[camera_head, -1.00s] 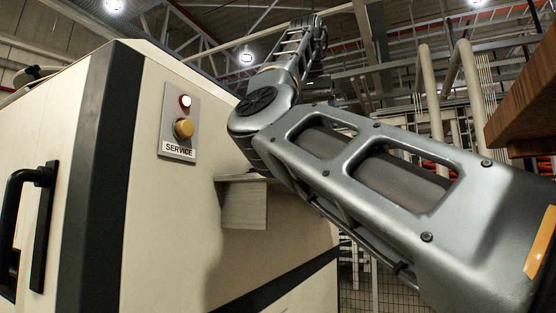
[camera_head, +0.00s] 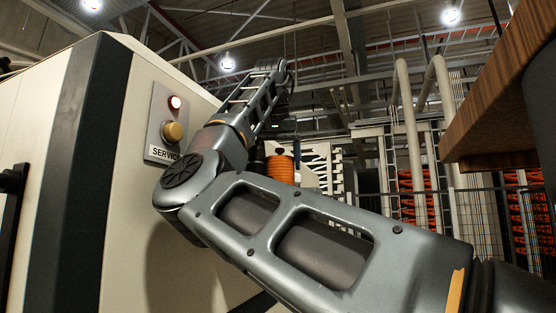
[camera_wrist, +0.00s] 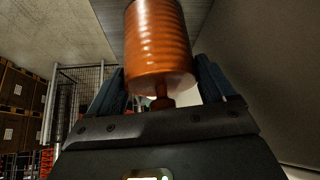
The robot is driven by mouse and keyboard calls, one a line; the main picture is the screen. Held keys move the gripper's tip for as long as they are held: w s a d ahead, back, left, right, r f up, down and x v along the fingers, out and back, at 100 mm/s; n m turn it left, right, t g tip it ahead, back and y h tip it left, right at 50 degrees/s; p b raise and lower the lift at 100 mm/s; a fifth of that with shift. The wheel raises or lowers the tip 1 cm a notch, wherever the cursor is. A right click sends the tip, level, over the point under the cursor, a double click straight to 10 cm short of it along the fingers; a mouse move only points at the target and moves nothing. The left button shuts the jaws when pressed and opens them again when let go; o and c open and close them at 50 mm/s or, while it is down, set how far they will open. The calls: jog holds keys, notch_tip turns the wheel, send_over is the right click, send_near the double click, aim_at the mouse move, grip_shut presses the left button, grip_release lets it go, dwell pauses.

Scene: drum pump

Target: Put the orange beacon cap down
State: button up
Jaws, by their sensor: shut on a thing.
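The orange beacon cap (camera_wrist: 158,45) is a ribbed, glossy cylinder with a narrow stem at its lower end. In the wrist view it stands between the two blue fingers of my gripper (camera_wrist: 160,88), which is shut on it by the stem. In the head view an orange ribbed cylinder (camera_head: 280,168), which looks like the same cap, shows behind my arm beside the cream machine. Its lower part is hidden by my arm. What lies beneath the cap cannot be seen.
The cream machine (camera_head: 125,215) fills the left, with a service panel (camera_head: 166,122) bearing a lit red lamp and a yellow button. A brown wooden slab (camera_head: 500,100) juts in at upper right. Mesh fencing and racks with orange parts (camera_head: 415,190) stand behind.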

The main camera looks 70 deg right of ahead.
jog(key=shift+f, duration=0.15)
jog(key=o, duration=0.9)
jog(key=v, duration=1.2)
jog(key=shift+b, duration=0.35)
